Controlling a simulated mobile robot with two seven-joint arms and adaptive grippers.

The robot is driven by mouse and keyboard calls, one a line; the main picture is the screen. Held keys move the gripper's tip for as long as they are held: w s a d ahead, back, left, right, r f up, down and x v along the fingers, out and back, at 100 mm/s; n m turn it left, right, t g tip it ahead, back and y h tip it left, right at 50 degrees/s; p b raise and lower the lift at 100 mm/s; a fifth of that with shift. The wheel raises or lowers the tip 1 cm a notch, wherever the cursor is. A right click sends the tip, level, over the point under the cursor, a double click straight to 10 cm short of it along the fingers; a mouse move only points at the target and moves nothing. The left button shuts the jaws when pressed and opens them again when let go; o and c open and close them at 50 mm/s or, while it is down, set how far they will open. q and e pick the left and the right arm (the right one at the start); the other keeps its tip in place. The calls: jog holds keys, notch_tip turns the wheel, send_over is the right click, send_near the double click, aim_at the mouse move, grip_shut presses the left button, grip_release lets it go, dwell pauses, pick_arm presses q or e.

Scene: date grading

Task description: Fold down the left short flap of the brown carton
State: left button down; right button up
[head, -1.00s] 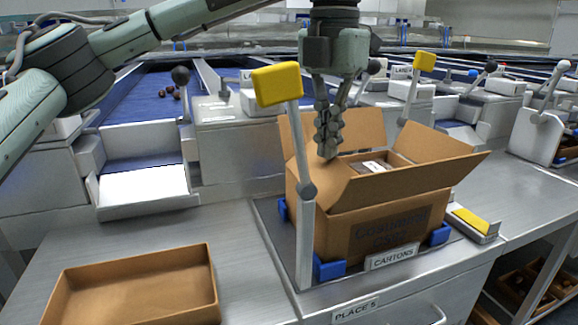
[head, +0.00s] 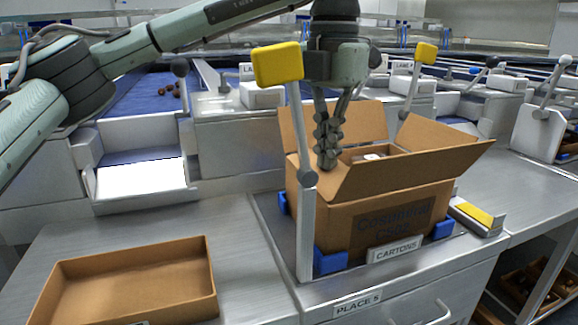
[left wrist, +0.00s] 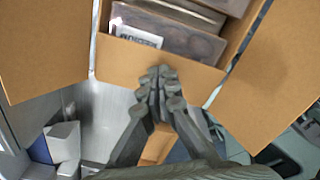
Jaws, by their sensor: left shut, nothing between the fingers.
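The brown carton (head: 350,225) stands upright in a holder on the bench, its top open with packs (left wrist: 170,38) inside. The front long flap (head: 410,172) leans outward, and the back long flap (head: 365,122) stands up. The left short flap (left wrist: 115,60) shows in the left wrist view between the two long flaps, beside the packs; its exact tilt is hard to tell. My left gripper (head: 327,160) points down at the carton's left end, shut and empty. In the left wrist view its fingertips (left wrist: 162,80) overlap the flap's edge; contact is unclear. My right gripper is out of view.
A post with a yellow head (head: 278,64) stands close in front of the carton's left end. Blue corner stops (head: 330,262) hold the carton's base. An empty brown tray (head: 130,285) lies at the front left, with bare bench between it and the carton holder.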

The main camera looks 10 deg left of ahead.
pick_arm(q)
jog(key=shift+f, duration=0.4)
notch_tip(320, 180, up, 4)
jog(key=shift+f+p, duration=0.2)
jog(key=shift+p, duration=1)
notch_tip(320, 180, up, 8)
jog(key=shift+f, duration=0.25)
